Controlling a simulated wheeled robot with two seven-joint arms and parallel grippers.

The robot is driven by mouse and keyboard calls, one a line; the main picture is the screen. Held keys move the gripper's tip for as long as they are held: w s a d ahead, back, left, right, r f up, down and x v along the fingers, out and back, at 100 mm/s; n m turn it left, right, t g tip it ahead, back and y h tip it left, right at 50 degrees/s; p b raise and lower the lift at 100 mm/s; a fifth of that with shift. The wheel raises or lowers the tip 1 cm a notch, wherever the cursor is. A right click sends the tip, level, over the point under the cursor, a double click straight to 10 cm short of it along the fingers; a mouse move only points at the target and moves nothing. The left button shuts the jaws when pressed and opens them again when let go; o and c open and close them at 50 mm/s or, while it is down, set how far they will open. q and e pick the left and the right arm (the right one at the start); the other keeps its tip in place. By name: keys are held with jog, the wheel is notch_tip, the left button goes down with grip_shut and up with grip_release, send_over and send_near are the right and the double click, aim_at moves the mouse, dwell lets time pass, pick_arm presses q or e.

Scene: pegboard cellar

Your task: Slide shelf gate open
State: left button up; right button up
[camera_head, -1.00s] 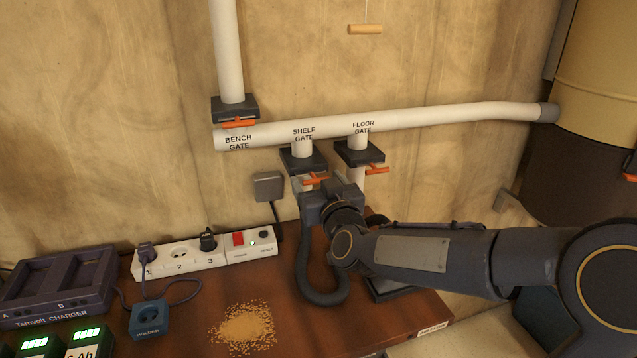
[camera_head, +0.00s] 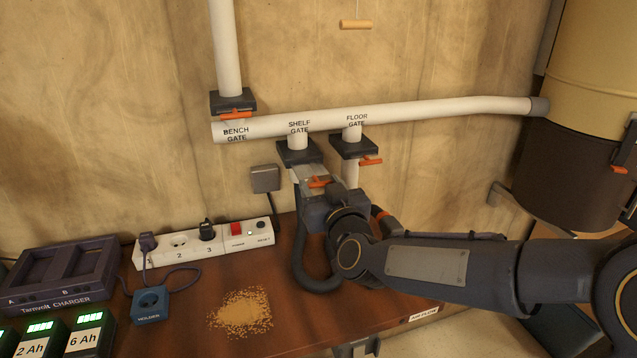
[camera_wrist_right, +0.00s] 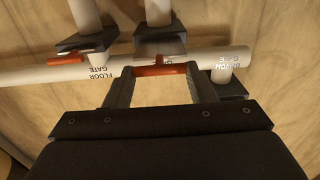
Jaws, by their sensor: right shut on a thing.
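The shelf gate (camera_head: 299,151) is a dark block under the white pipe, below the label SHELF GATE. A pale metal slide plate (camera_head: 308,173) sticks out of its front toward me, with an orange handle (camera_head: 320,182) at its end. My right gripper (camera_head: 319,190) is at that handle, its arm coming in from the right. In the right wrist view the orange handle (camera_wrist_right: 158,70) lies crosswise between the fingertips of my right gripper (camera_wrist_right: 159,76), which is shut on it. The wrist hides part of the pipe below. My left gripper is not in view.
The floor gate (camera_head: 353,147) with its orange handle is close on the right; the bench gate (camera_head: 233,102) is at the left. Below are a power strip (camera_head: 180,247), a charger (camera_head: 62,277) and a sawdust pile (camera_head: 240,312) on the bench. A wooden pull (camera_head: 356,24) hangs above.

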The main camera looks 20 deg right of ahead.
jog(key=shift+f, duration=0.1)
jog(key=o, duration=1.4)
jog(key=s, duration=0.8)
jog(key=shift+d, duration=0.15)
jog(key=s+d+f+m+g+y+p, duration=0.1)
jog(key=s+f+g, duration=0.4)
jog(key=s, duration=0.6)
jog(key=s+d+f+m+g+y+p, duration=0.1)
jog(key=s+f+g, duration=0.5)
jog(key=s, duration=0.6)
jog(key=shift+s+d+g+y+p, duration=0.2)
jog(key=shift+d+g+y+p, duration=0.45)
jog(key=shift+p, duration=0.4)
